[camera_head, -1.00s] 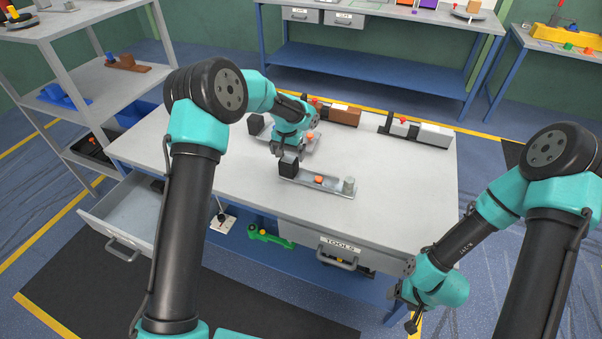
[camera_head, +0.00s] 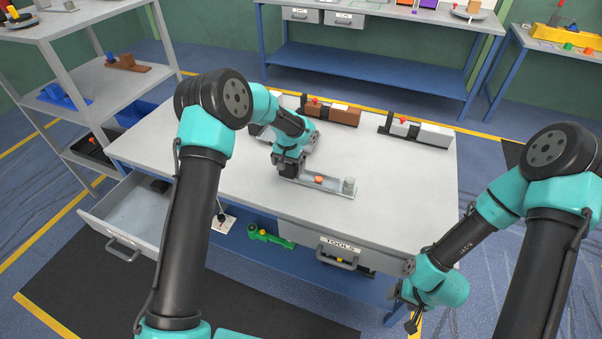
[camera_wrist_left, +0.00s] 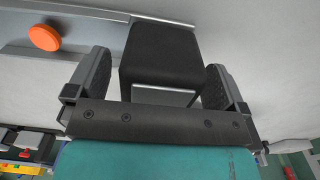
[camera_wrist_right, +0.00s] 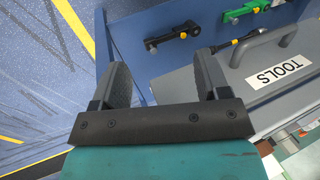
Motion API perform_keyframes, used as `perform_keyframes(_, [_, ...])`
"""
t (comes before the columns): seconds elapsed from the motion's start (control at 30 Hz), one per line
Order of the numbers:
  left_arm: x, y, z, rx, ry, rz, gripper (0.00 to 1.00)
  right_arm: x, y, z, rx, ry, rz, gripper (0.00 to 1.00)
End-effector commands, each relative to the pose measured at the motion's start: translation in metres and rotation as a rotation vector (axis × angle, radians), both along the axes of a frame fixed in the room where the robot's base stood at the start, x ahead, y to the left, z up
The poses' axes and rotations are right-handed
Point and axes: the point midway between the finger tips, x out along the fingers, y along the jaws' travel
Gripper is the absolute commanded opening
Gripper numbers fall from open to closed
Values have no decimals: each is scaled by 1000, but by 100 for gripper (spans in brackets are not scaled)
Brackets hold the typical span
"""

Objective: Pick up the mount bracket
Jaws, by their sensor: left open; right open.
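A black block (camera_wrist_left: 160,55), which looks like the mount bracket though I cannot be sure, stands at the left end of a grey metal tray (camera_head: 335,189) on the workbench. My left gripper (camera_head: 287,168) is over that end and hides most of the block in the head view. In the left wrist view its open fingers are on either side of the block, with a gap visible at least on the right. The tray also carries an orange round piece (camera_head: 319,178) and a grey cylinder (camera_head: 349,185). My right gripper (camera_head: 408,308) is open and empty, beyond the bench's front right corner.
Another assembly with a brown block (camera_head: 346,115) and one with a light grey block (camera_head: 435,135) stand along the bench's back edge. My left arm partly hides a further tray behind. An open drawer (camera_head: 138,215) juts out at the left. The bench's right part is clear.

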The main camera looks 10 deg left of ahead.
Motion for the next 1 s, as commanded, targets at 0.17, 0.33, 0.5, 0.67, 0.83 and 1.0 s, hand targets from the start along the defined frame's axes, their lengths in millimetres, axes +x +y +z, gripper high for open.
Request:
perform_keyframes(0.17, [0, 0, 0, 0, 0, 0, 99, 0, 0, 0, 0, 0, 0, 69])
perform_keyframes(0.33, [0, 0, 0, 0, 0, 0, 92, 0, 0, 0, 0, 0, 0, 69])
perform_keyframes(0.5, [0, 0, 0, 0, 0, 0, 76, 0, 0, 0, 0, 0, 0, 69])
perform_keyframes(0.67, [0, 0, 0, 0, 0, 0, 61, 0, 0, 0, 0, 0, 0, 69])
perform_keyframes(0.83, [0, 0, 0, 0, 0, 0, 44, 0, 0, 0, 0, 0, 0, 69])
perform_keyframes(1.0, [0, 0, 0, 0, 0, 0, 28, 0, 0, 0, 0, 0, 0, 69])
